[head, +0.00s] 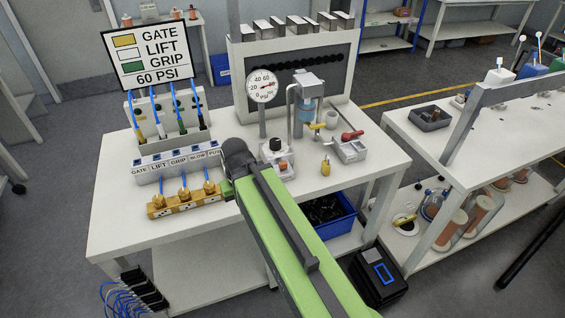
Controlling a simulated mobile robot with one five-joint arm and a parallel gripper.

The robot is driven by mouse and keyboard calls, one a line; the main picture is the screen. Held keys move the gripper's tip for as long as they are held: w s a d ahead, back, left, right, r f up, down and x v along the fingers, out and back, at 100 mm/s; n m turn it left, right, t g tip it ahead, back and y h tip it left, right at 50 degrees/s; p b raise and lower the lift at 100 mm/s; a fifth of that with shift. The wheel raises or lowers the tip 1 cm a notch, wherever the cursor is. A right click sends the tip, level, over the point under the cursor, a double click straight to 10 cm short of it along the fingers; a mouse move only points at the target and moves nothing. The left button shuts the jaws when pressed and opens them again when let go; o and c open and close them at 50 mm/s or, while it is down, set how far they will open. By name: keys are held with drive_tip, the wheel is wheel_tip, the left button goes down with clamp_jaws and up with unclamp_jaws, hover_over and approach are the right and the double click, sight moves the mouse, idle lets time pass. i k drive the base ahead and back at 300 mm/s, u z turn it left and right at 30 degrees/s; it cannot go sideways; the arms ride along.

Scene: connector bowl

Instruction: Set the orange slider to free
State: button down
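A small orange part (284,166), which looks like the slider, sits on the front of a white block (267,174) below a black knob (275,144). Its markings are too small to read, so I cannot tell its setting. My green arm reaches up from the lower right over the table's front edge. Its dark rounded end (236,156) is just left of the white block, beside the labelled row. My gripper's fingers are not distinguishable, so I cannot tell whether they are open or hold anything.
A round gauge (262,86) stands behind the block. To the right are a filter unit (307,98), a red-handled valve (351,136) and a small brass piece (325,167). A brass manifold (184,201) lies left. The table's front right (365,168) is clear.

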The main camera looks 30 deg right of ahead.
sight(284, 165)
drive_tip(key=z, duration=0.5)
drive_tip(key=k, duration=0.1)
drive_tip(key=u, duration=3.05)
drive_tip(key=k, duration=0.65)
drive_tip(key=z, duration=1.15)
drive_tip(key=i, duration=1.05)
drive_tip(key=u, duration=0.1)
